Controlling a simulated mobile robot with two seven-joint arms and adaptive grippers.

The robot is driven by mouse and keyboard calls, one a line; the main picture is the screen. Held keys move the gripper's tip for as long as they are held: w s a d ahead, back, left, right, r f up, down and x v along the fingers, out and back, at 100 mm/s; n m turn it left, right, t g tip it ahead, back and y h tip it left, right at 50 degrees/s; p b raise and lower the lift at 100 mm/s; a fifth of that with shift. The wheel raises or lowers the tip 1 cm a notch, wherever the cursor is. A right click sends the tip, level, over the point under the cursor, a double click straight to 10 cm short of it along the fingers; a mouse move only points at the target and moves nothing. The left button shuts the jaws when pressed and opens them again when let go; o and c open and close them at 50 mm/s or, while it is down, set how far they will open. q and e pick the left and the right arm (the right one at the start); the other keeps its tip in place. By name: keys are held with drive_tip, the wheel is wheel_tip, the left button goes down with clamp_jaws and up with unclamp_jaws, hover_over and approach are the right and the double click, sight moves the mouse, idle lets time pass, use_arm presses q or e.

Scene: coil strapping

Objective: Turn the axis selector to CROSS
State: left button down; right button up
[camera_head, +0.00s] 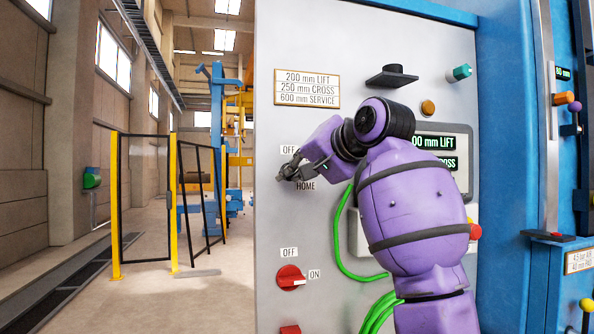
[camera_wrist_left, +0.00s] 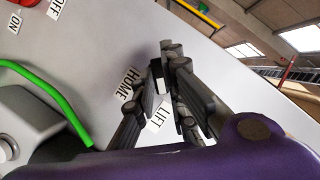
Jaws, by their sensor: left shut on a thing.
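The axis selector is a small black knob (camera_wrist_left: 157,72) on the grey control panel (camera_head: 330,40). My left gripper (camera_head: 288,172) is at the panel's left part and is shut on it; in the left wrist view the gripper's fingers (camera_wrist_left: 166,80) close around the knob. The fingers hide most of the knob, so I cannot tell its setting. A HOME label (camera_head: 306,186) and a LIFT label (camera_wrist_left: 165,116) sit beside the fingers. No CROSS label shows by the knob. My right gripper is not in view.
A red OFF/ON switch (camera_head: 290,277) sits below. Green cable (camera_head: 341,240) hangs near my purple arm. A black knob (camera_head: 391,75), a teal knob (camera_head: 459,73) and an amber lamp (camera_head: 428,107) are higher up. My arm partly covers the display (camera_head: 434,142). Yellow-posted fencing (camera_head: 174,205) stands left.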

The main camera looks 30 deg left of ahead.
use_arm(q)
drive_tip(key=shift+w+d+f+m+y+b, duration=0.1)
drive_tip(key=shift+m+y+b, duration=0.15)
drive_tip(key=shift+m+y, duration=0.65)
drive_tip(key=shift+s+a+f+m+y+b, duration=0.1)
drive_tip(key=shift+m+y+b, duration=0.2)
drive_tip(key=shift+m, duration=1.2)
drive_tip(key=shift+w+d+f+m+y+b, duration=0.1)
drive_tip(key=shift+m+y+b, duration=0.3)
drive_tip(key=shift+m, duration=0.8)
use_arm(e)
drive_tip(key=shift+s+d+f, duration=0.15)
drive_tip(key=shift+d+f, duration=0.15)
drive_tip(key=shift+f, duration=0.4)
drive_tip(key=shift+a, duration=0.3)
use_arm(q)
drive_tip(key=c, duration=1.8)
unclamp_jaws()
drive_tip(key=v, duration=1.2)
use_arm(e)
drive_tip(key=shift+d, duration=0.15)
